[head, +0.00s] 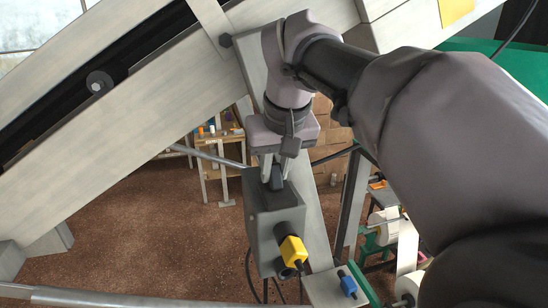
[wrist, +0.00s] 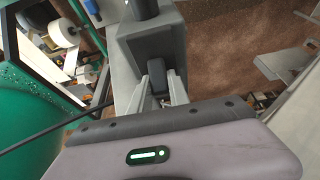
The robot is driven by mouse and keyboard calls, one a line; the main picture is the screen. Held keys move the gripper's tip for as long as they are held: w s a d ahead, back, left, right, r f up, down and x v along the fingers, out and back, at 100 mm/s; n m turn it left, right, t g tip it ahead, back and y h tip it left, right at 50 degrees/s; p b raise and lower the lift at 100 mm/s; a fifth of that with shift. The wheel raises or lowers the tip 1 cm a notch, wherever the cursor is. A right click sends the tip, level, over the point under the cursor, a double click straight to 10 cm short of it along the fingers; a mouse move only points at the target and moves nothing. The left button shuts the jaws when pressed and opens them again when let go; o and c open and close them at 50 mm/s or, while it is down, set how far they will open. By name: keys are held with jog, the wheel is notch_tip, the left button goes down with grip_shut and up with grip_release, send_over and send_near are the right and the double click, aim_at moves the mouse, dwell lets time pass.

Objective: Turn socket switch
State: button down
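The grey socket box (head: 262,215) is mounted on a slanted grey beam in the middle of the head view. Its dark switch knob (head: 277,180) sticks up from the top. My gripper (head: 277,172) comes down from above with one finger on each side of the knob. In the wrist view the knob (wrist: 159,80) fills the gap between the fingers of my gripper (wrist: 161,82), and they look closed on it. The exact contact is partly hidden. A yellow plug (head: 292,250) sits in the front of the box.
A blue plug (head: 347,284) is at the lower right of the box. Large grey beams (head: 130,150) cross the upper left. A wooden table (head: 215,150) with small items stands behind. Dark cables hang below the box. Brown floor (head: 150,235) lies open to the left.

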jog(key=b, duration=0.2)
jog(key=shift+s+f+t+b, duration=0.1)
jog(key=shift+f+t+b, duration=0.25)
jog(key=shift+t+b, duration=0.05)
jog(key=shift+s+f+t+b, duration=0.15)
jog(key=shift+t+b, duration=0.25)
jog(key=shift+b, duration=0.7)
jog(key=shift+s+d+t+y+b, duration=0.15)
jog(key=shift+t+y+b, duration=0.15)
jog(key=shift+b, duration=0.55)
jog(key=shift+s+r+t+b, duration=0.15)
jog(key=shift+r+t+b, duration=0.25)
jog(key=shift+b, duration=0.4)
jog(key=shift+r, duration=0.25)
jog(key=c, duration=1.2)
grip_release()
jog(key=shift+c, duration=0.2)
